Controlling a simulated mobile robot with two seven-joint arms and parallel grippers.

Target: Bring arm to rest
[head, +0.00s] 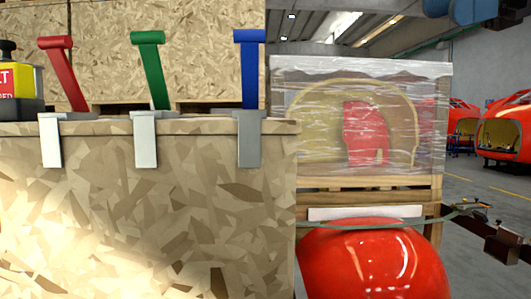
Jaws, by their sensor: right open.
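My right gripper (468,208) shows small at the right, beside the wooden crate and the red nosecone, at the end of a dark arm coming in from the right edge. It is open and I see nothing held in it. Its fingers are too small to make out in detail. My left gripper is not in view.
A chipboard box (150,210) fills the left; red (64,75), green (151,70) and blue (249,70) levers stand along its top edge. A wrapped crate (300,120) stands behind a red nosecone (375,265). Open floor (475,185) lies at the right.

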